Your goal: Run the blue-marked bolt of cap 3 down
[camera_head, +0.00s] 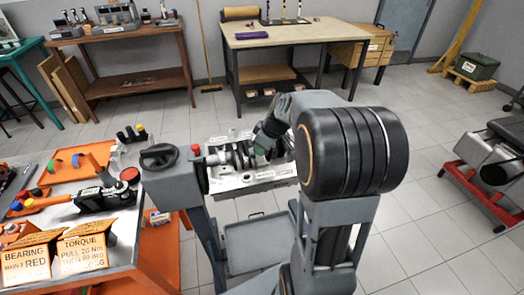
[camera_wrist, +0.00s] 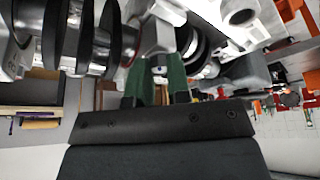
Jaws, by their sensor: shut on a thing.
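The engine block (camera_head: 250,182) is mounted in the middle of the head view, with the dark and silver crankshaft lying across it. The crankshaft (camera_wrist: 85,40) fills the upper left of the wrist view, beside a pale bearing cap (camera_wrist: 155,32). My gripper (camera_wrist: 158,82) has green fingers, close together at the cap. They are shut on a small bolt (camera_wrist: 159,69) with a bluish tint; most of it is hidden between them. In the head view my gripper (camera_head: 266,138) reaches down over the right part of the block, partly covered by my arm.
A black handwheel (camera_head: 158,157) stands left of the block. A grey tray (camera_head: 255,240) is below it. A red-framed stand (camera_head: 480,190) is at right. Open floor lies between the benches.

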